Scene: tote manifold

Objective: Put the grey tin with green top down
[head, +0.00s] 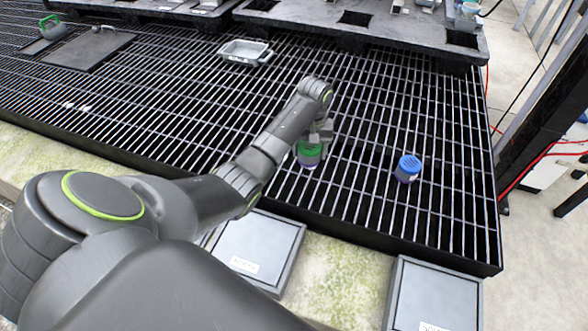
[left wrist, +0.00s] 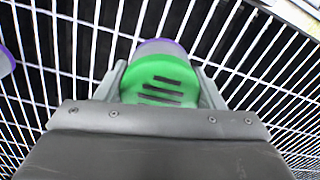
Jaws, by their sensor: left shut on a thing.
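The grey tin with green top (head: 309,155) is in my left gripper (head: 318,140), over the black grating in the head view. In the left wrist view the tin's green top (left wrist: 160,82) with dark slots sits between the two fingers of my left gripper (left wrist: 160,90), and a purple band shows beyond it. The gripper is shut on the tin. I cannot tell whether the tin's base touches the grating. My right gripper is not in view.
A tin with a blue top (head: 408,167) stands on the grating (head: 350,190) to the right. A grey tray (head: 245,52) lies farther back. Dark pallets (head: 350,30) line the back. Two grey boxes (head: 255,247) (head: 435,295) stand in front. Grating around the held tin is clear.

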